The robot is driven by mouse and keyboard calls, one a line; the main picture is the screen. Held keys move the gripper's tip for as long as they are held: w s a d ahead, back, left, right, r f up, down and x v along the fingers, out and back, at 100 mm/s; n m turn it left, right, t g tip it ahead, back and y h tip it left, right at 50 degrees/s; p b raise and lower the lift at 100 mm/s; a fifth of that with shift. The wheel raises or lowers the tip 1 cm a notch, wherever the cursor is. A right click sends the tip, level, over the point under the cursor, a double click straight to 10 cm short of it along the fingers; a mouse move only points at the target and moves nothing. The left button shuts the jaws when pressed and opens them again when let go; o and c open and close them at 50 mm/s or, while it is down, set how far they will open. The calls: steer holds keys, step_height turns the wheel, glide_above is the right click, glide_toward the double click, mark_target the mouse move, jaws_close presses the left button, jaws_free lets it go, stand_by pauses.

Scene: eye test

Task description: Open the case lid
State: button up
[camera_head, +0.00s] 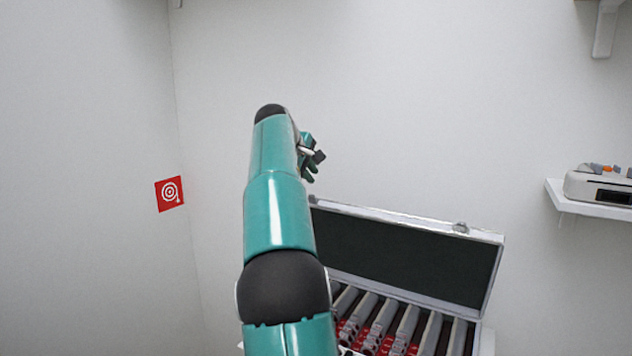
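The case (482,338) is silver-edged and stands at the lower middle right. Its lid (410,252) stands raised and tilted back, with its dark lining facing me and two metal latches on its top rim. Several red and white tools (375,325) lie in rows inside the case. My gripper (316,163) is above the lid's left top corner, and appears apart from it. It is small and partly hidden by my arm, so I cannot tell whether its fingers are open. My arm hides the left part of the case.
A white wall shelf (585,203) at the right bears a white device (600,187). A red sign with a target (170,194) is on the left wall. A bracket (606,30) shows at the top right. The space above the lid is clear.

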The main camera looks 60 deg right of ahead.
steer(key=v, duration=0.8)
